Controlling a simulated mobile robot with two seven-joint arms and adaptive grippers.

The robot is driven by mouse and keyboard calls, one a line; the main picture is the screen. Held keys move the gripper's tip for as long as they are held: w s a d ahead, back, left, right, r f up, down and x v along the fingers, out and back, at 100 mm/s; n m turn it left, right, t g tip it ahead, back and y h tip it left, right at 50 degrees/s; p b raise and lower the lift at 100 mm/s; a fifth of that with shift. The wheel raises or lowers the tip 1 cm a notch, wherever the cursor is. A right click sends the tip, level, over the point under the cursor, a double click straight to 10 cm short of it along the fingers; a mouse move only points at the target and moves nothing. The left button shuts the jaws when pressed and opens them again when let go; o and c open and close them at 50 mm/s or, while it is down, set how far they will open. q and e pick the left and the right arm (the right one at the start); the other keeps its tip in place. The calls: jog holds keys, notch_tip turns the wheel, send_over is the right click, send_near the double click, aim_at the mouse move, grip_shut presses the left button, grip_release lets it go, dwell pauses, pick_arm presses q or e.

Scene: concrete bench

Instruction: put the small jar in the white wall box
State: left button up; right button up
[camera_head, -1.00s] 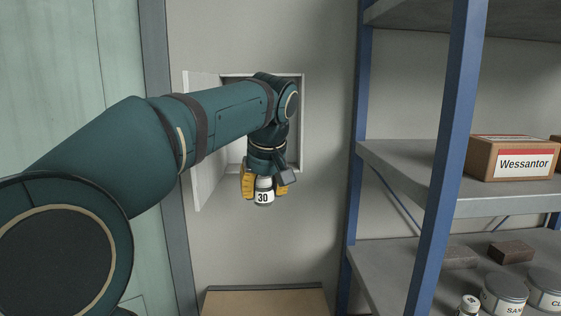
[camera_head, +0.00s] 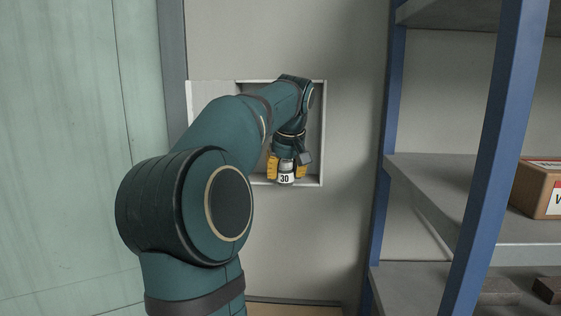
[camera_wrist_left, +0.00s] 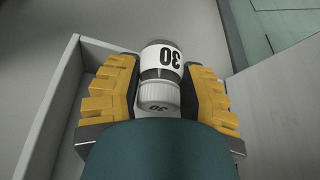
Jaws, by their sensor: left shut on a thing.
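The small jar (camera_head: 286,179) has a white label reading 30. My left gripper (camera_head: 286,169), with yellow fingers, is shut on it, one finger on each side. In the left wrist view the jar (camera_wrist_left: 160,62) with its white ribbed cap sits between the fingers of the gripper (camera_wrist_left: 160,85). The white wall box (camera_head: 322,130) is recessed in the wall with its door open to the left. The jar hangs at the lower part of the box opening; I cannot tell how deep it is. My left arm hides much of the box. My right gripper is not in view.
The box door (camera_head: 210,92) stands open at the left of the opening. A blue-post shelf rack (camera_head: 490,150) stands on the right, with a cardboard box (camera_head: 541,188) on its middle shelf. A green panel (camera_head: 70,150) fills the left side.

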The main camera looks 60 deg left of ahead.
aim_at(283, 166)
pick_arm(q)
jog(key=a, duration=0.3)
jog(key=shift+w, duration=0.35)
jog(key=a+p, duration=0.1)
jog(key=a, duration=0.1)
jog(key=w+a, duration=0.1)
jog(key=a, duration=0.1)
jog(key=shift+p, duration=0.4)
jog(key=shift+f, duration=0.35)
jog(key=shift+d+r, duration=0.1)
jog(key=shift+d, duration=0.15)
jog(key=o, duration=1.1)
jog(key=shift+a+f, duration=0.1)
jog(key=shift+f, duration=0.1)
jog(key=shift+r, duration=0.1)
